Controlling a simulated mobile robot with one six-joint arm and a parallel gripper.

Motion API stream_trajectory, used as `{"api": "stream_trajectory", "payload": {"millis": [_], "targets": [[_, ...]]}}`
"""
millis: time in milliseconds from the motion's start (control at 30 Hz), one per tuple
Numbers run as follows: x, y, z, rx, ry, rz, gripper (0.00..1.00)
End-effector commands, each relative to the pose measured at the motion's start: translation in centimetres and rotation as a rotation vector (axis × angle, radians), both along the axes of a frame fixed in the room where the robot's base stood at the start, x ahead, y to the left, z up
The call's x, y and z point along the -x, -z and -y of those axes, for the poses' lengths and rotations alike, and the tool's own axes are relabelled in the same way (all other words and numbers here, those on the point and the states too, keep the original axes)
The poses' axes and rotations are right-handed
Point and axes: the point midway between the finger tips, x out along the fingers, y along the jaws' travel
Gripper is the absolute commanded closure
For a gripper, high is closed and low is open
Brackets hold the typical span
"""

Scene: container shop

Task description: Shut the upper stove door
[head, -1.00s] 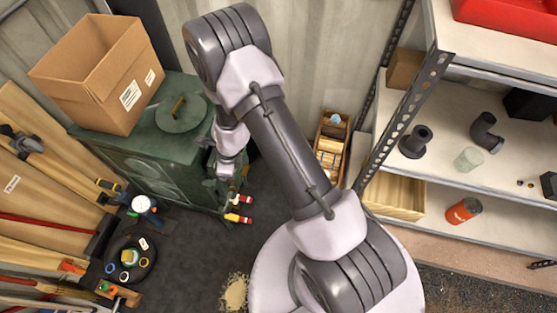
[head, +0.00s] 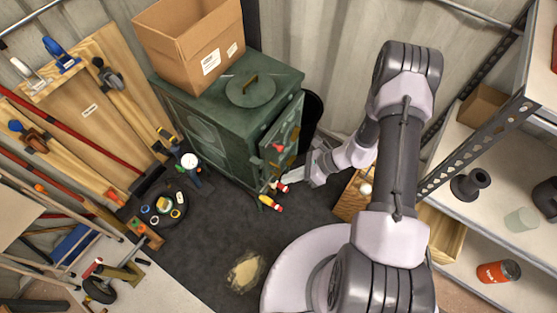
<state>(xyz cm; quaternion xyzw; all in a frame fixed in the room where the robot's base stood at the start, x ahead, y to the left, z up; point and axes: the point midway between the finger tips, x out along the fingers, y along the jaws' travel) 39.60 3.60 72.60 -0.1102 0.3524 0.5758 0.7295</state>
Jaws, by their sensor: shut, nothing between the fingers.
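The dark green stove (head: 188,128) stands against the back wall, left of centre in the head view. Its upper door (head: 284,126) is on the right-hand face and stands partly open, with a dark gap along its edge and a red knob on it. My gripper (head: 308,172) is just right of and below the door, shut and empty. The fingertips are small and partly unclear, and I cannot tell whether they touch the door. The lower part of the stove's face is partly hidden.
A cardboard box (head: 192,50) sits on the stove top beside a round lid (head: 250,90). Red and yellow handled items (head: 272,203) lie by the stove's foot. Metal shelving (head: 480,150) stands at right. Tools and boards line the left wall. Dark floor is open in front, with a sandy pile (head: 245,272).

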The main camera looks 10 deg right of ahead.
Motion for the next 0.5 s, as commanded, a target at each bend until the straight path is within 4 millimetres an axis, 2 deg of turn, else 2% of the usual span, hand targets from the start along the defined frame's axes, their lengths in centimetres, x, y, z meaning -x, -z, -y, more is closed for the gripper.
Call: {"api": "stream_trajectory", "payload": {"millis": [33, 133, 200, 300, 367, 500], "targets": [[0.5, 2.6, 0.8, -0.159, 0.063, 0.074, 1.0], [0.3, 3.3, 3.0, -0.395, 0.224, 0.307, 1.0], [0.0, 3.5, 5.0, -0.471, 0.336, 0.438, 1.0], [-0.1, 3.4, 6.6, -0.51, 0.428, 0.542, 1.0], [-0.4, 3.3, 6.7, -0.514, 0.443, 0.562, 1.0], [-1.8, 3.2, 4.9, -0.516, 0.438, 0.561, 1.0]]}}
